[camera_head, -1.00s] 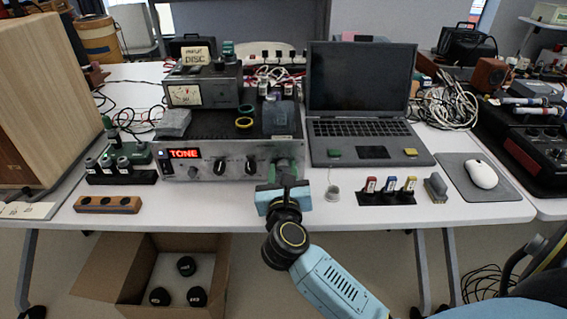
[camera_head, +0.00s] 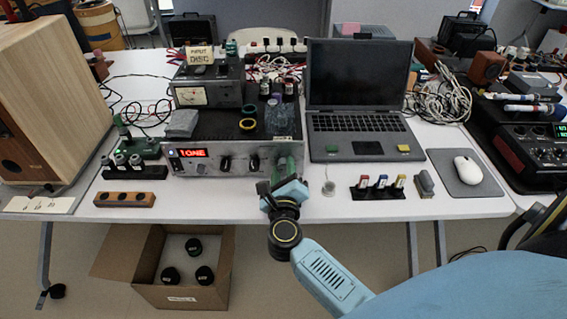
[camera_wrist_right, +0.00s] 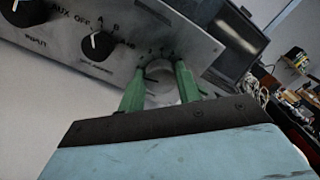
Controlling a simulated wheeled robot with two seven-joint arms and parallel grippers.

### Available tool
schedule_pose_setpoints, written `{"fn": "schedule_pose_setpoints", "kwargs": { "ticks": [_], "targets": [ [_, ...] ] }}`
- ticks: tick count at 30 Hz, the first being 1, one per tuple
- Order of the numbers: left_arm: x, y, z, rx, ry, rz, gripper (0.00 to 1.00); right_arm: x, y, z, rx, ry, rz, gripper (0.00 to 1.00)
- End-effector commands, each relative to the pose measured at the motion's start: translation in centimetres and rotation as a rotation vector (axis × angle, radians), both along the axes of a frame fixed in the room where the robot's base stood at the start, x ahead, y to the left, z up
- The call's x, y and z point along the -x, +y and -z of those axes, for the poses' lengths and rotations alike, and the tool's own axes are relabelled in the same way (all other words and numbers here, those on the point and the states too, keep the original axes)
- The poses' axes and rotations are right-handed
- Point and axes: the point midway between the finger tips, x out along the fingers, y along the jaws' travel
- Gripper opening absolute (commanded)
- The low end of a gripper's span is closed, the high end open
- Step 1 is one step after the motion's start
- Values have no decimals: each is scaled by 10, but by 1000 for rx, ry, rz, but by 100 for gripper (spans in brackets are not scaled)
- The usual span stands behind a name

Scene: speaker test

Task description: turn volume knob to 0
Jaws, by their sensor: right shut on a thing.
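A silver amplifier (camera_head: 240,168) with a red lit display stands on the table. My right gripper (camera_head: 285,168) is at the right end of its front panel. In the right wrist view its green fingers (camera_wrist_right: 158,80) are on either side of a pale round knob (camera_wrist_right: 163,88) and are shut on it. The fingers cover the knob's sides, and I cannot read its setting. Two black knobs, one of them the speaker selector (camera_wrist_right: 98,45), sit left of it. My left gripper is not in view.
An open laptop (camera_head: 360,125) stands close right of the amplifier. A small stand of colored plugs (camera_head: 378,190) is at the front right. A wooden block (camera_head: 125,199) lies at the front left. An open carton (camera_head: 125,262) stands on the floor below.

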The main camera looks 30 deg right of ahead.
Motion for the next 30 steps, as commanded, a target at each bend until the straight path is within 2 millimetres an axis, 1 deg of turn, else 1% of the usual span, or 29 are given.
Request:
{"fn": "schedule_pose_setpoints", "kwargs": {
  "ticks": [1, 6, 9, 18, 24, 30],
  "targets": [
    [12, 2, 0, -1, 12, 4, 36, 0, 0, -3, 24, 16, 1, 11],
    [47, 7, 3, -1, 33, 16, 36, 0, 0, -2, 118, 75, 1, 11],
    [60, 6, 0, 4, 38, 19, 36, 0, 0, -2, 174, 110, 1, 11],
    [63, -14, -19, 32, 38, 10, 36, -1, 1, -1, 356, 220, 0, 11],
    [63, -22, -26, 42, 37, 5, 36, -1, 1, 0, 437, 269, 1, 11],
    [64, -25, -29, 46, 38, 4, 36, -1, 1, 1, 478, 295, 0, 11]
  ]
}}
